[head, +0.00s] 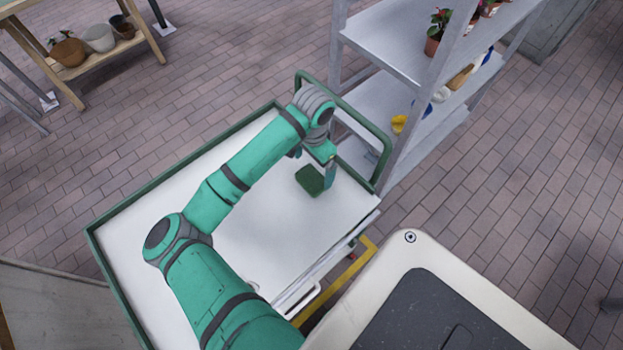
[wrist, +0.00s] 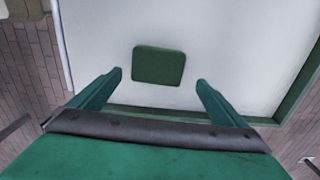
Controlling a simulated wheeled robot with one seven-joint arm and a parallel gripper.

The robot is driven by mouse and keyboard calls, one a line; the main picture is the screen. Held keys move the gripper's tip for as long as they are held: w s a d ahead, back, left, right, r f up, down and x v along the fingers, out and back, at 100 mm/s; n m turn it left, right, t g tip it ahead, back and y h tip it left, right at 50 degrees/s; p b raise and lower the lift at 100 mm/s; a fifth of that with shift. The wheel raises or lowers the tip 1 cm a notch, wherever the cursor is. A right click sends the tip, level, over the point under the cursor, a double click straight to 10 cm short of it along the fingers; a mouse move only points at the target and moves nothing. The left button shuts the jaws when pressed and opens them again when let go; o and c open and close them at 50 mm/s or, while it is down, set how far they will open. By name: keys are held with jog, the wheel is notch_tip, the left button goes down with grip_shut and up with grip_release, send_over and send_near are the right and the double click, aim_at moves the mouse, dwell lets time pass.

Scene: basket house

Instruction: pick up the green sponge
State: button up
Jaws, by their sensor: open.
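The green sponge (head: 310,179) lies flat on the white top of a cart (head: 250,225) with a green rim, near the cart's handle end. In the wrist view the sponge (wrist: 159,65) is a dark green rounded square, beyond the fingertips and roughly midway between them. My gripper (wrist: 158,78) is open and empty, with one finger on each side of the picture. In the head view my gripper (head: 318,168) is over the cart beside the sponge, partly hidden by my arm. I cannot tell its exact height above the cart.
A grey shelf unit (head: 385,45) with potted plants and small items stands close behind the cart's handle (head: 350,115). A wooden bench (head: 85,50) with pots is at the upper left. The cart top around the sponge is clear.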

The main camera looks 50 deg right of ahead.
aim_at(313, 178)
jog(key=shift+s+a+f, duration=0.1)
jog(key=shift+a+f, duration=0.05)
jog(key=shift+f, duration=1)
jog(key=shift+s+a+f, duration=0.1)
jog(key=shift+f, duration=1)
jog(key=c, duration=1.1)
